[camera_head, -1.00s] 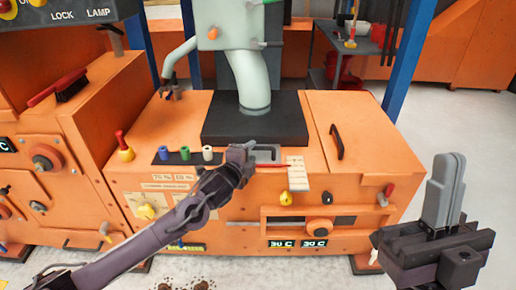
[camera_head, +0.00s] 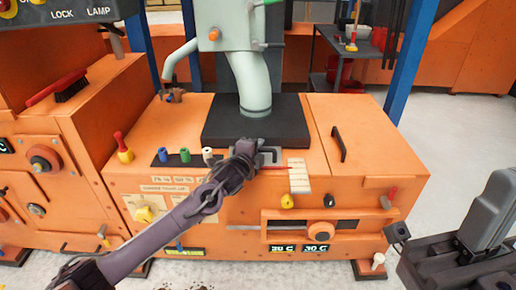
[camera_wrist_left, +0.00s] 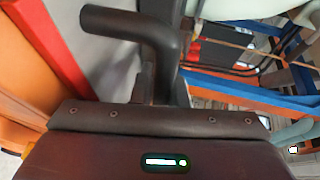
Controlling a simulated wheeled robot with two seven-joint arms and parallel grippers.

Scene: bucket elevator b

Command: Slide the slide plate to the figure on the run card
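The slide plate's grey handle (camera_head: 271,154) shows at the front of the black base under the chute. A red pointer lies beside a white scale strip (camera_head: 299,176), whose figures are too small to read. My left gripper (camera_head: 244,152) is at the left end of the handle; its fingertips are hidden, so I cannot tell whether it grips. A dark bent bar (camera_wrist_left: 150,35) stands in front of the left wrist camera. Cream printed cards (camera_head: 165,188) are on the machine front, partly behind my left arm; I cannot read them surely. My right gripper (camera_head: 490,212) is at the lower right, its fingers together and empty.
Blue, green and white knobs (camera_head: 185,155) stand left of the handle. A black handle (camera_head: 338,143) is on the right cover. A yellow knob (camera_head: 287,201) and lit displays (camera_head: 300,248) are on the front. Bare floor (camera_head: 450,140) lies to the right.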

